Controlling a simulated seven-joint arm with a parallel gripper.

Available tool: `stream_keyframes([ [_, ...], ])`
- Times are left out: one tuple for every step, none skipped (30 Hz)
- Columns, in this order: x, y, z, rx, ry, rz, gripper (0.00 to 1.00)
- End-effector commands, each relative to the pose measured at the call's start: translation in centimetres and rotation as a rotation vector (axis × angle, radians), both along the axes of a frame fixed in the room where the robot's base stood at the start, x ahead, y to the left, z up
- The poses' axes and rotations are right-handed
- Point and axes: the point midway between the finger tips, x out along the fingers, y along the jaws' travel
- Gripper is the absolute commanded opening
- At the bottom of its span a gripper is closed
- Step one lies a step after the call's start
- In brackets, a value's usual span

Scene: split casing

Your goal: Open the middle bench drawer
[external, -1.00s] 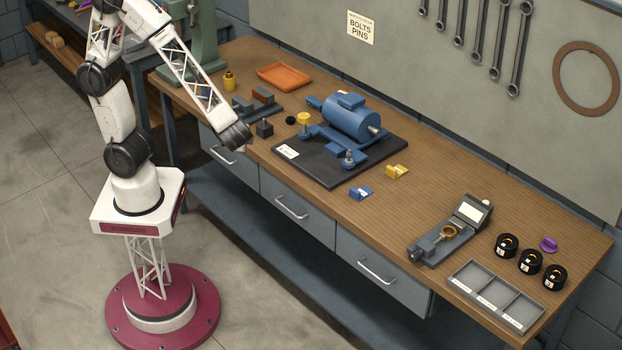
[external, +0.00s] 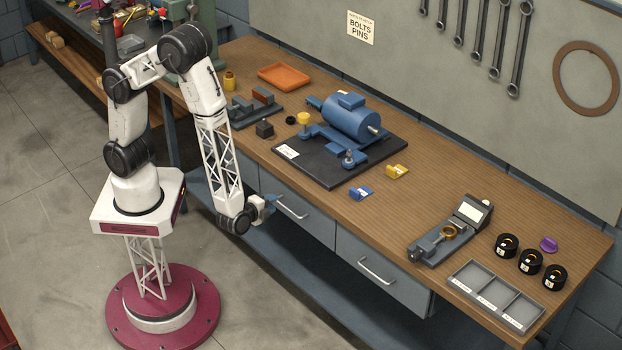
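The middle bench drawer (external: 312,220) is a grey front with a silver bar handle (external: 292,207), flush with the bench. My gripper (external: 272,200) is low in front of the bench, at the left end of this handle. Its fingers are small and dark here, so I cannot tell whether they touch the handle or are open or shut. The right drawer (external: 385,272) is closed, with its own bar handle. The left drawer is mostly hidden behind my arm.
The wooden bench top (external: 450,185) carries a blue motor (external: 350,118) on a black plate, a grey gauge fixture (external: 450,232) and a grey compartment tray (external: 497,296). A dark blue lower shelf (external: 290,262) runs beneath the drawers. The floor in front is clear.

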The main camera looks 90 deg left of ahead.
Motion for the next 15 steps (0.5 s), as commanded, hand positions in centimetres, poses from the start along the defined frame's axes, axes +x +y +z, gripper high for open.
stream_keyframes([
  [0.1,-0.6,-1.0,0.004,-0.005,-0.030,0.36],
  [0.1,-0.9,-1.5,0.005,-0.009,-0.045,0.36],
  [0.1,-1.2,-2.0,0.004,-0.014,-0.064,0.36],
  [0.1,-1.5,-2.3,0.004,-0.017,-0.076,0.36],
  [0.2,-1.7,-2.6,0.002,-0.020,-0.085,0.36],
  [0.2,-1.9,-2.9,0.002,-0.024,-0.096,0.36],
  [0.2,-2.0,-3.0,0.001,-0.025,-0.102,0.36],
  [0.2,-2.0,-3.2,0.001,-0.026,-0.106,0.36],
  [0.2,-2.1,-3.2,0.001,-0.027,-0.109,0.36],
  [0.2,-2.1,-3.3,0.000,-0.029,-0.111,0.36],
  [0.3,-2.2,-3.3,0.000,-0.029,-0.112,0.36],
  [0.2,-2.2,-3.3,0.000,-0.029,-0.112,0.36],
  [0.3,-2.2,-3.3,0.000,-0.029,-0.112,0.36],
  [0.2,-2.2,-3.3,0.000,-0.029,-0.112,0.36],
  [0.2,-2.1,-3.3,0.000,-0.029,-0.111,0.36],
])
